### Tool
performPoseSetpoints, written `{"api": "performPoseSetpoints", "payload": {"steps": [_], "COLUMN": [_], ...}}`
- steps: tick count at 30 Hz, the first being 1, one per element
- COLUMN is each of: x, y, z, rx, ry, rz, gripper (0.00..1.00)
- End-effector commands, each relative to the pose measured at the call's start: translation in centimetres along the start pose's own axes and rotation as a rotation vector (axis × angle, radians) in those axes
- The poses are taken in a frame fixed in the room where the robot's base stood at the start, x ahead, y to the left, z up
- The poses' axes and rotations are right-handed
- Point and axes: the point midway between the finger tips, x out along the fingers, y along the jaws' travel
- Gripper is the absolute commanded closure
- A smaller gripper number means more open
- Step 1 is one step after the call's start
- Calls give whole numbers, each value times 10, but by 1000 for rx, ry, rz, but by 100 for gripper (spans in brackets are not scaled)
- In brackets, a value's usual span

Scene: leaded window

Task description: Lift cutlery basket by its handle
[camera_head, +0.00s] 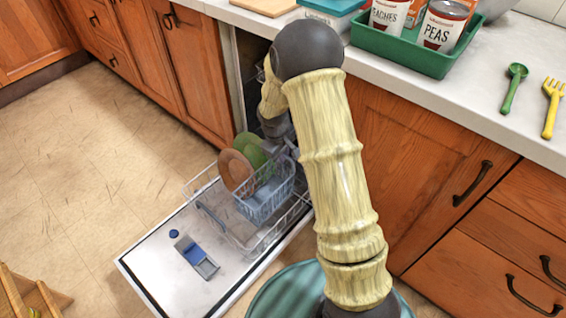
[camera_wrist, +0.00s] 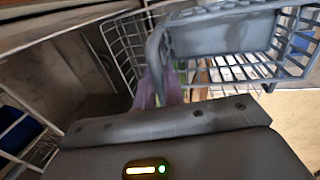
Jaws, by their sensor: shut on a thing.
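The cutlery basket (camera_head: 266,203) is a pale blue-grey slatted basket at the lower rack of the open dishwasher. My gripper (camera_head: 284,150) is over the basket, at its handle, partly hidden behind my own arm. In the wrist view a blue-grey bar of the basket (camera_wrist: 218,34) with slatted sides runs across the top, close in front of the gripper. The gripper is shut on the handle; the exact contact is blurred and partly hidden. From these views I cannot tell whether the basket rests on the rack or is clear of it.
Brown and green plates (camera_head: 236,168) stand beside the basket in the wire rack (camera_head: 213,210). The dishwasher door (camera_head: 160,272) lies open below. The counter (camera_head: 470,95) above holds a green tray (camera_head: 400,50) with cans, plus a green spoon (camera_head: 514,86) and yellow fork (camera_head: 551,105).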

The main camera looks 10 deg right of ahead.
Motion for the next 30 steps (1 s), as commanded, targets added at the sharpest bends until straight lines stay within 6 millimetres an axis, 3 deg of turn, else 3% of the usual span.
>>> {"api": "performPoseSetpoints", "payload": {"steps": [1, 5, 24, 30], "x": [-12, -22, -24, -38], "y": [3, 5, 5, 6], "z": [0, 0, 0, 1], "rx": [1, 1, 1, 13], "ry": [1, 1, 0, -3], "rz": [1, 0, 0, -2], "gripper": [100, 100, 100, 100]}}
